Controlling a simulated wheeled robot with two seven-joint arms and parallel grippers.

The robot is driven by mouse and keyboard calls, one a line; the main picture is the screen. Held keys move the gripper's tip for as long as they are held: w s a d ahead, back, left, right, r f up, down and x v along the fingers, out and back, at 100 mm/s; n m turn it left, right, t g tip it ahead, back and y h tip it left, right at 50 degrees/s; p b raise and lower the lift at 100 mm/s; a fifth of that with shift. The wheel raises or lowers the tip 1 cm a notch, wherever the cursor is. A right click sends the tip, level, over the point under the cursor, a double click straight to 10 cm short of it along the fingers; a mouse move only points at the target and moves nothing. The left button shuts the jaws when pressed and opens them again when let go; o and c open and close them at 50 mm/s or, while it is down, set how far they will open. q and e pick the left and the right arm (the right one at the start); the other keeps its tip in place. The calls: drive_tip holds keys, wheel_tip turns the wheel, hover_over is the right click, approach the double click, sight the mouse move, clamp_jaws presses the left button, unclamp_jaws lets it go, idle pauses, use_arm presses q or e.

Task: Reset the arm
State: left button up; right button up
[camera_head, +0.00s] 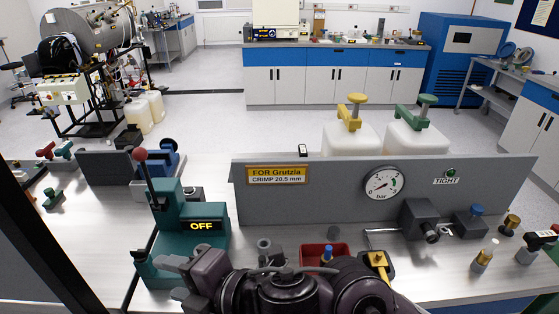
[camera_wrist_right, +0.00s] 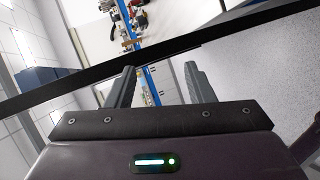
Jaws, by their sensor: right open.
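My right arm (camera_head: 300,293) is folded across the bottom middle of the head view, in front of the bench. Its gripper (camera_head: 169,278) points to the left, near the base of the teal press marked OFF (camera_head: 203,226). In the right wrist view the gripper (camera_wrist_right: 160,85) has its two grey fingers spread apart, with nothing between them. I cannot tell how far the gripper is from the press. My left gripper is not in view.
The bench holds a grey panel (camera_head: 330,201) with a gauge (camera_head: 384,184), a red tray (camera_head: 310,259) partly hidden by my arm, and small vials at the right. A dark frame bar (camera_head: 40,240) crosses the left side. Some bare bench (camera_head: 440,270) shows right of my arm.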

drive_tip(key=w+d+f+m+t+h, duration=0.2)
drive_tip(key=w+d+f+m+h, duration=0.2)
drive_tip(key=d+m, duration=0.5)
drive_tip(key=w+d+f+m+t+h, duration=0.2)
drive_tip(key=w+d+f+m+h, duration=0.15)
drive_tip(key=d+m, duration=0.55)
drive_tip(key=s+d+f+m+g+h, duration=0.25)
drive_tip(key=s+d+f+m, duration=0.25)
drive_tip(key=d+f, duration=0.25)
drive_tip(key=s+d+f+m+g+h, duration=0.2)
drive_tip(key=s+d+f+m+g, duration=0.15)
drive_tip(key=s+d+f, duration=0.4)
wheel_tip(320, 180, down, 31)
drive_tip(key=s+d+m+g, duration=0.1)
drive_tip(key=s+d, duration=0.1)
drive_tip(key=s+d+f+g+b, duration=0.1)
drive_tip(key=s+d+f, duration=0.2)
drive_tip(key=s+f, duration=1.4)
drive_tip(key=shift+s+h, duration=0.4)
drive_tip(key=shift+s, duration=0.4)
drive_tip(key=shift+d, duration=0.1)
